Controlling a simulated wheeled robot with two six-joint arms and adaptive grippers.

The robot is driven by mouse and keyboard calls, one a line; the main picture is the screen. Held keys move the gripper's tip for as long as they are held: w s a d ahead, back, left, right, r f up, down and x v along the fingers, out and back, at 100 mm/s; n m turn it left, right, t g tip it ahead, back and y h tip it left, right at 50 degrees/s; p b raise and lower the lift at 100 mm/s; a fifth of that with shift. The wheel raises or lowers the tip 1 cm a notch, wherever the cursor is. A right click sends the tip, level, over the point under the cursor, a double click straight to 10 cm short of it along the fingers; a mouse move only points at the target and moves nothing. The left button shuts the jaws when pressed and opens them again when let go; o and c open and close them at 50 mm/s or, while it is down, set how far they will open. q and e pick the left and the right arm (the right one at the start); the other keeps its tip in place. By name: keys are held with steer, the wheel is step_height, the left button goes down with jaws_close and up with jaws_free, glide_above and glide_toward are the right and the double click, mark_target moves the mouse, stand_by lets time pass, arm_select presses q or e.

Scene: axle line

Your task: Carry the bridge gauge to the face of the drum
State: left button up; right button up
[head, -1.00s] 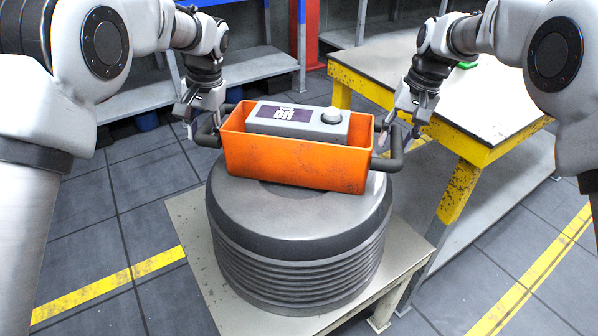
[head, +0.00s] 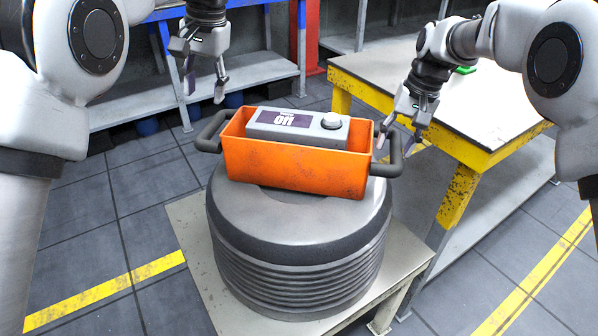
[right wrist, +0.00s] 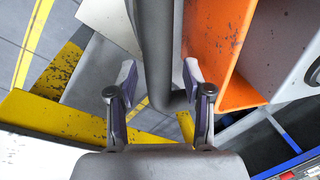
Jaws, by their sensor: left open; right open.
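My right gripper (head: 399,140) is open at the right handle (head: 394,157). In the right wrist view the dark handle bar (right wrist: 160,60) runs between and beyond the open fingers (right wrist: 160,85), and the orange wall shows to the right.
The drum stands on a pale low stand (head: 190,225). A yellow-edged table (head: 455,100) with a green item (head: 465,70) is at the right. A grey shelf bench (head: 250,72) is behind. Yellow lines mark the tiled floor, which is open at the left.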

step_height(320, 180, up, 12)
steer(key=d, duration=0.2)
steer(key=shift+s+f, duration=0.15)
steer(key=shift+d, duration=0.1)
